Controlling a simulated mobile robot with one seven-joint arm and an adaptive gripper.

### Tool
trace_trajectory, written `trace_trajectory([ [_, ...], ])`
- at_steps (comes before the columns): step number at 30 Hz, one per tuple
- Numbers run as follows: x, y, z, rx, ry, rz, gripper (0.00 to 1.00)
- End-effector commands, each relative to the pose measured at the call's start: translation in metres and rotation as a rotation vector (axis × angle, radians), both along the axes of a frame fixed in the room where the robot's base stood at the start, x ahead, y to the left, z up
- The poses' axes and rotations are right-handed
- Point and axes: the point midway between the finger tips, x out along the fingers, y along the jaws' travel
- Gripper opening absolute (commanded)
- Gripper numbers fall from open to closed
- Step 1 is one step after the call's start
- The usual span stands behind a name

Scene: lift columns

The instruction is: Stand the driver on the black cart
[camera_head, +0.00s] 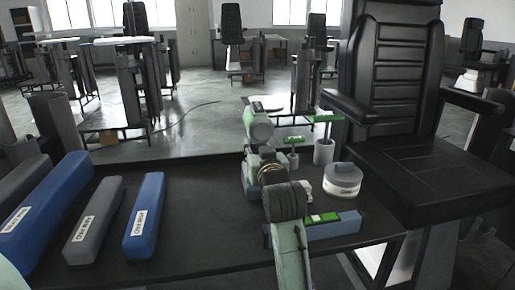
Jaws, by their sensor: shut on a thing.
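My pale green arm reaches forward over the black cart top (200,240), with its wrist near the far edge. My gripper is hidden behind the wrist and links, so its fingers and anything in them do not show. Two green T-shaped handles stand upright in pale cups just right of my wrist: a larger one (328,118) and a smaller one (293,139). I cannot tell whether either is the driver. A blue block with a green label (338,229) lies right of my arm, partly hidden by it.
A round grey tub (342,180) stands near the right edge. A large blue bar (50,205), a grey bar (95,220) and a smaller blue bar (146,215) lie at left. A black chair (400,130) stands close at right. Bare cart top lies between the bars and my arm.

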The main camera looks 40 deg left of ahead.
Motion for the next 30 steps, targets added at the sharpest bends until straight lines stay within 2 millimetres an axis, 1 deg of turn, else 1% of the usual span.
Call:
trace_trajectory([
  [1, -0.001, -0.001, 0.004, 0.005, -0.006, 0.0, 0.0],
  [7, -0.001, -0.001, 0.0, 0.005, -0.005, 0.0, 0.0],
  [8, 0.0, 0.0, -0.003, 0.0, 0.0, 0.0, 0.34],
  [16, 0.0, 0.0, -0.002, 0.0, 0.0, 0.0, 0.52],
  [26, 0.0, 0.0, 0.001, 0.0, 0.0, 0.0, 0.53],
  [28, -0.002, -0.003, 0.0, 0.001, 0.0, 0.0, 0.53],
  [30, -0.008, -0.011, 0.0, 0.003, -0.001, 0.0, 0.53],
])
